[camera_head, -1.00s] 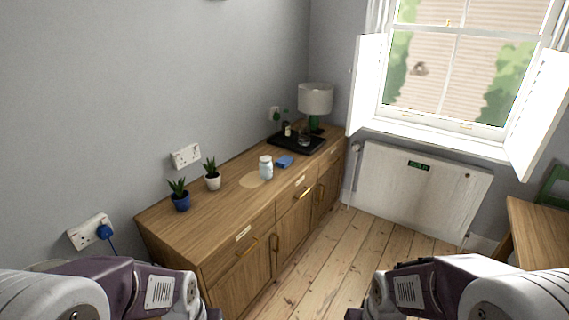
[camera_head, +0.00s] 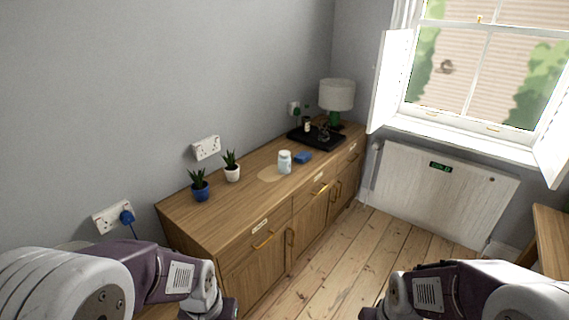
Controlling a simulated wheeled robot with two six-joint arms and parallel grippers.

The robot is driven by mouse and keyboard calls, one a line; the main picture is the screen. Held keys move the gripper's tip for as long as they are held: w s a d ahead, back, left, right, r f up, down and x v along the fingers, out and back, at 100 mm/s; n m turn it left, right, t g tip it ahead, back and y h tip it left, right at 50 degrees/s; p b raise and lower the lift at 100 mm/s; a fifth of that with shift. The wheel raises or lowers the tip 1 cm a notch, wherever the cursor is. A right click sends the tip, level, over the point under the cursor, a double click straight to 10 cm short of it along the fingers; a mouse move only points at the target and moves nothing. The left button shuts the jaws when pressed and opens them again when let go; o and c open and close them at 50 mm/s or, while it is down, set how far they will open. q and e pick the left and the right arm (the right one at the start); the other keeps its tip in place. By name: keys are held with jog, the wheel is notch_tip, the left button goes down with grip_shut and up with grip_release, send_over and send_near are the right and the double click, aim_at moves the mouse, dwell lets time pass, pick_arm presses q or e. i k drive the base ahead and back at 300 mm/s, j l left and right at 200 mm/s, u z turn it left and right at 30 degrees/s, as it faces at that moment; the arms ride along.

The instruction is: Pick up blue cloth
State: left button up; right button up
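The blue cloth (camera_head: 303,158) is a small folded blue block lying on top of the wooden sideboard (camera_head: 222,219). It sits just right of a white jar and in front of a black tray. My left and right arms show at the bottom left and bottom right of the head view. Both are well short of the cloth. The gripper fingers of both arms are out of the frame or hidden.
A white jar (camera_head: 284,162), a white-potted plant (camera_head: 232,167) and a blue-potted plant (camera_head: 200,187) stand on the sideboard. A black tray (camera_head: 314,138) with bottles and a lamp (camera_head: 336,95) are at its far end. Floorboards (camera_head: 345,250) are clear. A table (camera_head: 552,240) is at right.

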aim_at(301, 158)
jog(key=i+l+u, duration=0.6)
jog(key=i, duration=0.15)
jog(key=i+l+u, duration=0.55)
jog(key=l, duration=0.3)
jog(key=i+l+u, duration=0.3)
jog(key=l, duration=0.2)
jog(key=l+u, duration=0.3)
jog(key=l, duration=0.25)
jog(key=i+l+u, duration=0.15)
jog(key=l+u, duration=0.15)
jog(key=l, duration=0.3)
jog(key=l+u, duration=0.3)
jog(key=l, duration=0.3)
